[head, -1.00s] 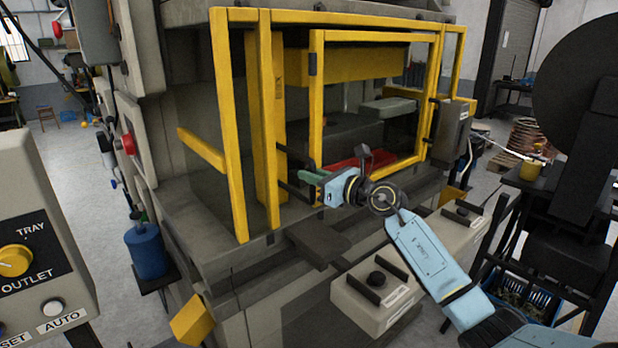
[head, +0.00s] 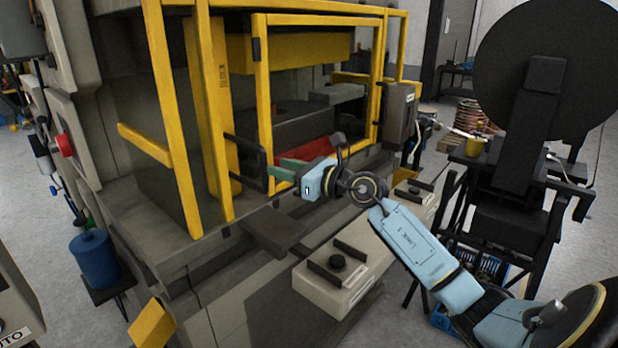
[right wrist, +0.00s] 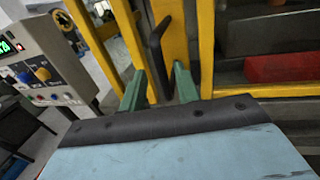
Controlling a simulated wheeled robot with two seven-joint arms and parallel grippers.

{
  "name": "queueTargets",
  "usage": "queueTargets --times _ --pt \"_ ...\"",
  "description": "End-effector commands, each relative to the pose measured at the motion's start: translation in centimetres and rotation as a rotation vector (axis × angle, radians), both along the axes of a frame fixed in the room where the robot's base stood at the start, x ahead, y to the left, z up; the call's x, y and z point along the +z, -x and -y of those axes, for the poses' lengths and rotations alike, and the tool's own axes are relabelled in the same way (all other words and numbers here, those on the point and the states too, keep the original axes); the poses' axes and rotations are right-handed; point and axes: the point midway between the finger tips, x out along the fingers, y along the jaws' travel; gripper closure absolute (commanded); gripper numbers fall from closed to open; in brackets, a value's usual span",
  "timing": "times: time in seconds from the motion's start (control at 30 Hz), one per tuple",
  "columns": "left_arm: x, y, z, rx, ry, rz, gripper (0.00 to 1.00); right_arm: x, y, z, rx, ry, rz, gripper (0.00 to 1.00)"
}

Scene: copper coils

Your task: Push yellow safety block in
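The yellow safety block (head: 208,120) is a tall upright bar with dark lettering, standing between the yellow guard frames of the press. A black bar handle (head: 248,165) sticks out from its side. My right gripper (head: 277,176) has green fingers and is just right of this handle. In the right wrist view the green fingers of my right gripper (right wrist: 160,85) are apart, with the black handle (right wrist: 156,52) rising ahead of and between them. Contact cannot be made out. The middle yellow bar (right wrist: 168,25) stands behind the handle. My left gripper is not in view.
A yellow-framed guard door (head: 263,90) stands beside the block, with a red part (head: 310,152) inside the press. A grey button box (head: 345,275) sits below my right arm. A dark ledge (head: 278,232) juts out beneath the gripper. A large black reel (head: 545,60) is at the right.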

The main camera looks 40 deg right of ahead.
Motion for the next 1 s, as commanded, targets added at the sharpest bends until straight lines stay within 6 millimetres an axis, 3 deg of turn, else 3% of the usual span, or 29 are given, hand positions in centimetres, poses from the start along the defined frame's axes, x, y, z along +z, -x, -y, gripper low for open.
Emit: queueTargets --times 0.2,0.4,1.0 --pt "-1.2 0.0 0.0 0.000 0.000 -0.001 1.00 -0.3 3.9 1.4 -0.001 0.003 -0.002 0.68" --pt "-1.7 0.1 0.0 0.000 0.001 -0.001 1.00 -0.1 6.0 2.2 -0.001 0.000 0.000 0.68" --pt "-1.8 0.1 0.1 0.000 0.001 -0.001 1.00 0.0 6.7 2.5 -0.001 0.000 0.001 0.68"
